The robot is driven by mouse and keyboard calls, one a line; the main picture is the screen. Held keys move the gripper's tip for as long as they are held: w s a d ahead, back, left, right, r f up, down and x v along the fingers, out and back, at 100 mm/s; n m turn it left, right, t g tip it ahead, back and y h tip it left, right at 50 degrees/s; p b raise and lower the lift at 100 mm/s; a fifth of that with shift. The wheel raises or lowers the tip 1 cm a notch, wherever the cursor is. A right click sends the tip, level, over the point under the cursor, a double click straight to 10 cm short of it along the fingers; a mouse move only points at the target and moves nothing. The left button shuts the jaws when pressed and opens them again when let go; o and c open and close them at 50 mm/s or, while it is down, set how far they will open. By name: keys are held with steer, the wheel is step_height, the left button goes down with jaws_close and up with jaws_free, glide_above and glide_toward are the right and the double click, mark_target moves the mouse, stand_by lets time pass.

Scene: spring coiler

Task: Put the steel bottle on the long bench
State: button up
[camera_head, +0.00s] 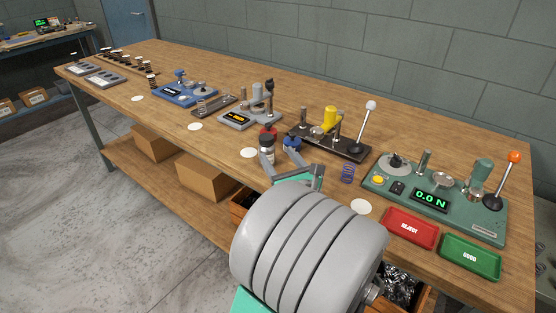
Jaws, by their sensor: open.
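The long bench (330,93) has a wooden top and runs from the front right to the far left. A small grey bottle-like item (267,145) with a dark band and a red part at its top shows at the bench's front edge, just beyond my left fingertip; I take it for the steel bottle. Whether it rests on the bench top is hidden. My gripper (280,156) is open over the front edge, fingers pointing away. The finger partly covers the item, and I cannot tell whether it is between the jaws. A blue part (292,143) shows by the right fingertip.
A dark fixture (318,146) with a yellow part and lever stands beyond my gripper. A green force tester (400,190), red tray (410,228) and green tray (470,257) are at right. Blue and grey devices stand left. White discs mark bare spots. Boxes (207,178) sit below.

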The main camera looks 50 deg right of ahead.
steer(key=shift+s+a, duration=0.15)
steer(key=shift+s, duration=0.05)
steer(key=w+a+f+n+g+y, duration=0.3)
steer(key=w+a+f+n+y, duration=0.15)
steer(key=a+n, duration=0.55)
steer(key=w+a+f+n+g+y, duration=0.2)
steer(key=w+a+f+n+y, duration=0.3)
steer(key=a+n, duration=0.5)
steer(key=s+a+f+n+g+h, duration=0.2)
steer(key=s+a+n+g, duration=0.7)
steer(key=n, duration=1.2)
steer(key=s+a+f, duration=0.1)
steer(key=s+a, duration=0.2)
steer(key=shift+s+a+f, duration=0.15)
steer(key=shift+s+a, duration=0.1)
steer(key=shift+s, duration=0.05)
